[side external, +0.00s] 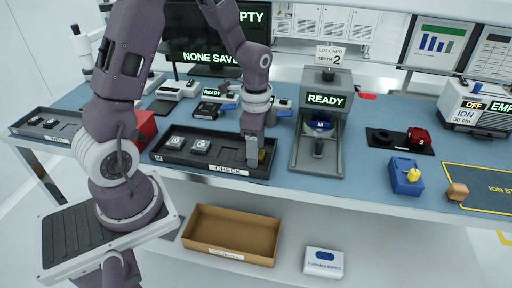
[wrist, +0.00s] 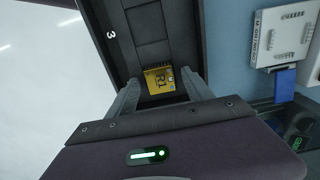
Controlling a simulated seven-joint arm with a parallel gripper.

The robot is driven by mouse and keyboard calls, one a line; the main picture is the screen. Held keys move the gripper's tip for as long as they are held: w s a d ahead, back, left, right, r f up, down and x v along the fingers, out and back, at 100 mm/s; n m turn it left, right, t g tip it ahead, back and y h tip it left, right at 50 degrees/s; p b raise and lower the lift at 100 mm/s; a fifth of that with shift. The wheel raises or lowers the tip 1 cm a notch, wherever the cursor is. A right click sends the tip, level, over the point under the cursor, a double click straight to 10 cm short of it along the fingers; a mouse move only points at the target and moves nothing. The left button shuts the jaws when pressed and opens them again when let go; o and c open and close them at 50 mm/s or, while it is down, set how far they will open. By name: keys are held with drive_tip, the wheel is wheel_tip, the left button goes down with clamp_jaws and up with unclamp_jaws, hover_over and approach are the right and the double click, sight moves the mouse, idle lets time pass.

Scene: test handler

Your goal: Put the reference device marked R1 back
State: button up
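The yellow reference device marked R1 (wrist: 160,80) shows in the wrist view between my fingertips, at the end of a dark tray. My gripper (wrist: 160,77) points down over it, its fingers apart with a narrow dark gap on each side of the device. In the side view my gripper (side external: 254,160) is low at the right end of the CHECK tray (side external: 225,172), with a bit of yellow beside the fingers. Whether R1 rests fully in a pocket cannot be told.
Two grey devices (side external: 200,147) sit in the CHECK tray's left part. A test station reading READY (side external: 326,100) stands just right of the tray. Another dark tray (side external: 45,125) is at far left. A blue block (side external: 406,178) and tan cube (side external: 457,191) stand at right.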

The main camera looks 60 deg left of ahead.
drive_tip(key=shift+r, duration=0.1)
wheel_tip(320, 180, up, 13)
drive_tip(key=s+d+r+n+t, duration=0.2)
drive_tip(key=s+d+r+n, duration=0.1)
drive_tip(key=s, duration=0.5)
drive_tip(key=s+d+r+n+t, duration=0.3)
drive_tip(key=s+d+n, duration=0.2)
drive_tip(key=s, duration=0.3)
drive_tip(key=shift+s+d+r+n+t, duration=0.15)
drive_tip(key=shift+s+r+n+t, duration=0.2)
drive_tip(key=shift+n, duration=0.15)
